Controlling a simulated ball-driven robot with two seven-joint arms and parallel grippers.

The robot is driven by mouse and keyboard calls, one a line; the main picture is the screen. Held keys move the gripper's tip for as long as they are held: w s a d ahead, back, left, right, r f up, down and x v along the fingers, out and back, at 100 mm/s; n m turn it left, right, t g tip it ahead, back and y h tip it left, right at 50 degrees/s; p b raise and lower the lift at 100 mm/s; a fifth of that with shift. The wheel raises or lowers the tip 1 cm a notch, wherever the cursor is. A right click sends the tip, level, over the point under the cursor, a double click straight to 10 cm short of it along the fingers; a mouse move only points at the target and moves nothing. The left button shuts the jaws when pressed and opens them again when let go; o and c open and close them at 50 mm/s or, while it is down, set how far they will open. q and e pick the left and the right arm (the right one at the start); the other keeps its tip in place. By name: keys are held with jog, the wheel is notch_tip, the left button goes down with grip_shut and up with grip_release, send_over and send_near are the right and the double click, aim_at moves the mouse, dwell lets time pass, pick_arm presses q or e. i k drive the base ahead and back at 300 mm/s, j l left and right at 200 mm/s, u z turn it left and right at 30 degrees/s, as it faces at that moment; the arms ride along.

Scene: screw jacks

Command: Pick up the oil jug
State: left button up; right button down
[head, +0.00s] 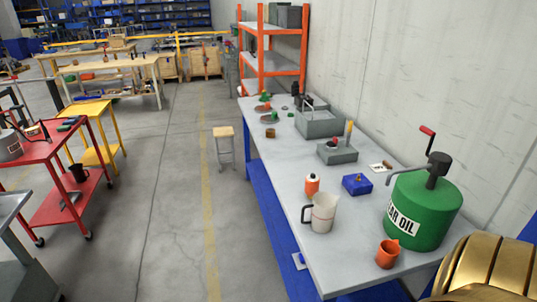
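A pale translucent jug (322,213) with a dark handle on its left side stands upright near the left edge of the grey workbench (345,262). I take this as the oil jug. A big green drum (423,212) with a white label ending in "AR OIL" and a hand pump on top stands to its right, near the wall. The jug stands free and nothing holds it. Neither of my grippers shows in the head view.
A grey box (337,153) lies farther back. A brass-coloured ribbed part (487,268) covers the lower right corner.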

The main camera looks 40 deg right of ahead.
aim_at(318, 214)
jog(key=i+j, duration=0.8)
jog(key=j, duration=0.25)
jog(key=i+z, duration=0.75)
jog(key=i+j+z, duration=0.35)
jog(key=i+z, duration=0.15)
jog(key=z, duration=0.35)
jog(key=i+z, duration=0.2)
jog(key=z, duration=0.3)
jog(key=i+j+z, duration=0.1)
jog(key=z, duration=0.4)
jog(key=i+j+z, duration=0.15)
jog(key=z, duration=0.3)
jog(key=i+j+z, duration=0.15)
jog(key=z, duration=0.35)
jog(key=j+z, duration=0.3)
jog(key=z, duration=0.2)
jog(key=i+j+z, duration=0.15)
jog(key=j+z, duration=0.15)
jog(key=z, duration=0.2)
jog(key=i+j+z, duration=0.15)
jog(key=j+z, duration=0.2)
jog(key=z, duration=0.15)
jog(key=j+z, duration=0.35)
jog(key=z, duration=0.15)
